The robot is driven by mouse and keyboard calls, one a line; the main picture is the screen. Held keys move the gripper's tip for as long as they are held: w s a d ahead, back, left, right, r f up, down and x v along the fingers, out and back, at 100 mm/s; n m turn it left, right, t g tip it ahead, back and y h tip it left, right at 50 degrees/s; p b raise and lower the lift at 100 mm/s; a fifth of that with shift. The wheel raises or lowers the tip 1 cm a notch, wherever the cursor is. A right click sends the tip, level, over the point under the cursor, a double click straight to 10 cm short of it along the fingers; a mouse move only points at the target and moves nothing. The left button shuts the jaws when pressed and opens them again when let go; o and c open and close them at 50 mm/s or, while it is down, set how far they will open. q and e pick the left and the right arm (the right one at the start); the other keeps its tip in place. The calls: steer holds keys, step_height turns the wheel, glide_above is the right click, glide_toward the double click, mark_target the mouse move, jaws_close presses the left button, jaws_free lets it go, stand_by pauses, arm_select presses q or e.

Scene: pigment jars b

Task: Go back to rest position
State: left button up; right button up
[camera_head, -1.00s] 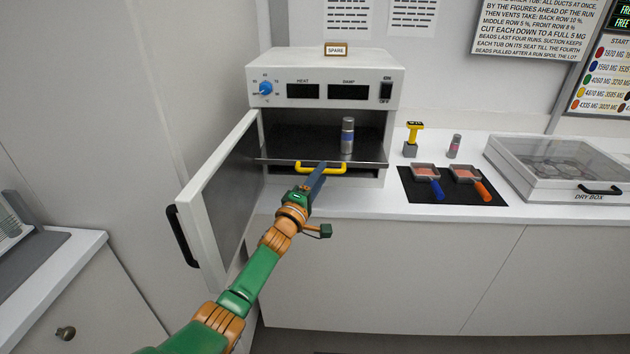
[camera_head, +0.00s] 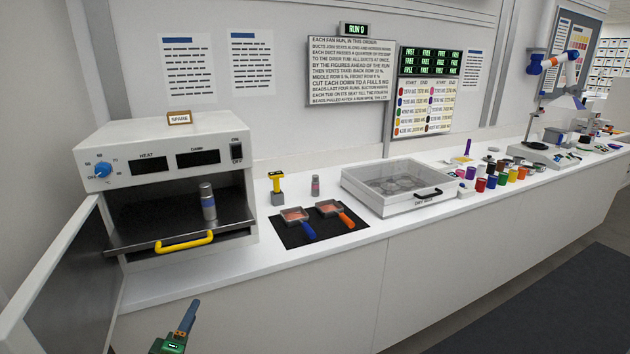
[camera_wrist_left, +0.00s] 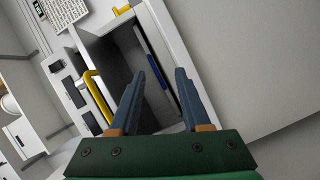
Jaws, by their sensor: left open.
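My left gripper (camera_head: 188,318) is low in the head view, in front of the counter and below the oven. In the left wrist view its two blue-grey fingers (camera_wrist_left: 159,90) are apart with nothing between them. The white oven (camera_head: 165,140) stands on the counter with its door (camera_head: 62,285) swung open to the left. A grey jar with a blue band (camera_head: 208,203) stands upright on the rack. My right gripper is not in view.
The open door juts out near my left gripper.

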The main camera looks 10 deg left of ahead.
arm_select(q)
steer(key=s+d+f+m+g+h, duration=0.1)
steer(key=s+d+f+m+g, duration=0.25)
steer(key=s+f, duration=0.65)
steer(key=s+d+f+m+g, duration=0.35)
steer(key=s+f+m, duration=0.2)
steer(key=f, duration=0.85)
steer(key=s+d+f+m+g, duration=0.2)
steer(key=s+f+m+g, duration=0.1)
steer(key=s, duration=0.6)
steer(key=s+d+f+m+g+h, duration=0.1)
steer(key=s+d+f+m+g, duration=0.1)
steer(key=s, duration=0.7)
steer(key=s+d+f+m+g, duration=0.3)
steer(key=s+d+f+m, duration=0.1)
steer(key=s, duration=0.5)
steer(key=shift+s+d+f+g+h, duration=0.3)
steer(key=shift+s+f, duration=0.1)
steer(key=shift+f, duration=0.4)
steer(key=shift+w+a, duration=0.1)
